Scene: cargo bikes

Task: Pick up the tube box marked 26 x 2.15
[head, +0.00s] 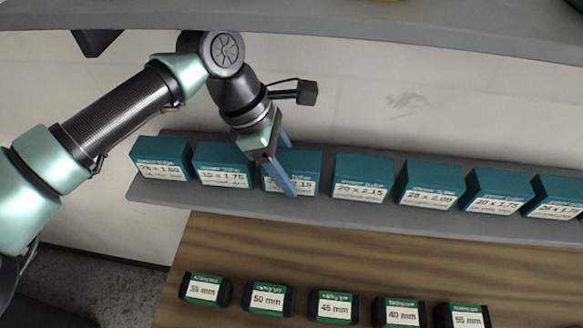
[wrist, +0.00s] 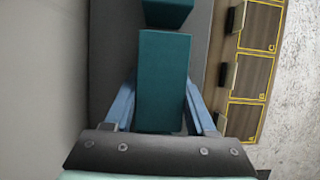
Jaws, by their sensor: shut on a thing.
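My gripper (head: 289,170) is shut on a teal tube box (head: 309,164), third from the left in the row on the grey shelf. One blue finger crosses the front of its white label, so only the ending, which looks like 2.15, can be read. The box appears to be still in line with the row. In the wrist view the held box (wrist: 162,80) lies lengthwise between the two blue fingers of my gripper (wrist: 161,98). The box to its right (head: 362,175) has a label that looks like 20 x 2.15.
Other teal boxes stand along the grey shelf (head: 150,193), including close neighbours on the left (head: 222,160) and right. Another grey shelf (head: 300,22) hangs above. Below, several small dark-green boxes with mm labels, one reading 50 mm (head: 267,299), stand on a wooden surface (head: 330,258).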

